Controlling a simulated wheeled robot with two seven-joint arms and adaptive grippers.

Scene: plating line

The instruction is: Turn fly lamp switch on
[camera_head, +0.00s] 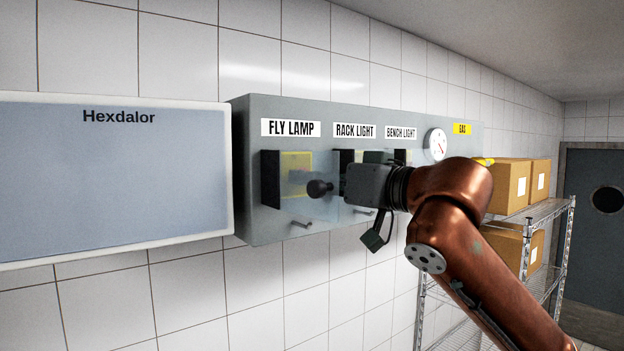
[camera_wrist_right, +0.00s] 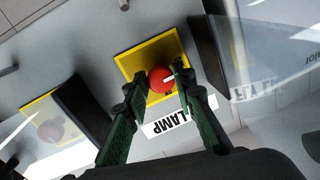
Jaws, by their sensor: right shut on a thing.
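The fly lamp switch is a red round knob (camera_wrist_right: 158,84) with a white mark, on a yellow plate (camera_wrist_right: 134,64), in the right wrist view. The tips of my right gripper (camera_wrist_right: 160,78) are closed on either side of it. The FLY LAMP label (camera_head: 291,128) is above the switch in the head view, where my right gripper (camera_head: 352,184) is at the panel and the red knob cannot be made out. A clear cover (camera_wrist_right: 262,45) stands beside the switch, off the knob. My left gripper is out of view.
The grey control panel (camera_head: 262,228) also has rack light (camera_head: 355,130) and bench light (camera_head: 401,132) labels and a gauge (camera_head: 435,145). A second red knob (camera_wrist_right: 51,131) sits behind a clear cover. A wall screen (camera_head: 110,185) is at left, boxes (camera_head: 508,186) on a rack at right.

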